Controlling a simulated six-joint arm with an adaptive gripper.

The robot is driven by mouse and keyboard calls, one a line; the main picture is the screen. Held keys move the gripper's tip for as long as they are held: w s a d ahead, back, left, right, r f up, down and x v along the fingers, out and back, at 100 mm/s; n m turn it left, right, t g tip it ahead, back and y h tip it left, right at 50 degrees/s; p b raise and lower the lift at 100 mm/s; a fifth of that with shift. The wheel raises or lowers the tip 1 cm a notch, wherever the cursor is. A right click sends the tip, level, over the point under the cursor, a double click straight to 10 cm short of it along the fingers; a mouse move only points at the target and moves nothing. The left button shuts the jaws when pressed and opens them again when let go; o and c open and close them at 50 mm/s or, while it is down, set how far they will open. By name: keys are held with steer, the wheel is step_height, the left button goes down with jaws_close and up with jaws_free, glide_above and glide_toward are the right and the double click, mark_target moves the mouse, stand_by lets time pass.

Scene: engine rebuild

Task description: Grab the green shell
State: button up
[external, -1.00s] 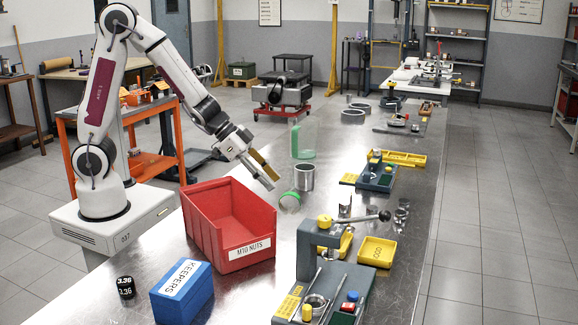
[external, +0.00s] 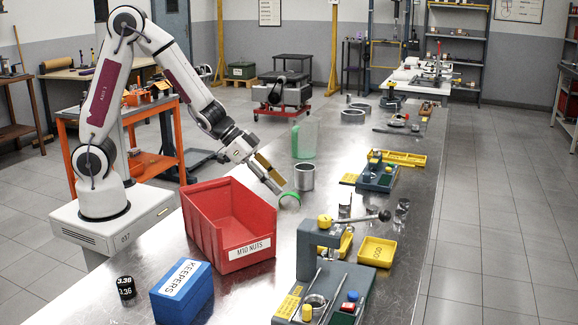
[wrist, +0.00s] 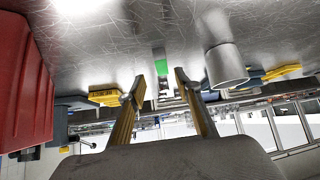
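The green shell (external: 290,196) is a small curved piece lying on the steel bench, just in front of a grey metal cylinder (external: 304,178). In the wrist view the green shell (wrist: 162,67) shows ahead of my gripper, in line with the gap between the fingers. My gripper (external: 279,185) points down and to the right, its tips very close to the shell. In the wrist view my gripper (wrist: 161,82) has its two tan fingers apart with nothing held between them. Whether a finger touches the shell cannot be told.
The metal cylinder (wrist: 226,66) stands close beside the right finger. A red bin (external: 205,235) is at the near left, with a blue box (external: 184,296) in front. A grey fixture (external: 310,255) stands at the near right.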

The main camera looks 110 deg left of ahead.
mark_target(290, 193)
steer(key=shift+w+f, duration=0.2)
steer(key=shift+w, duration=0.1)
steer(key=shift+a+x, duration=0.15)
steer(key=shift+x, duration=1.1)
steer(key=shift+a+x, duration=0.15)
steer(key=shift+x, duration=1.1)
steer(key=shift+r, duration=0.1)
jaws_close()
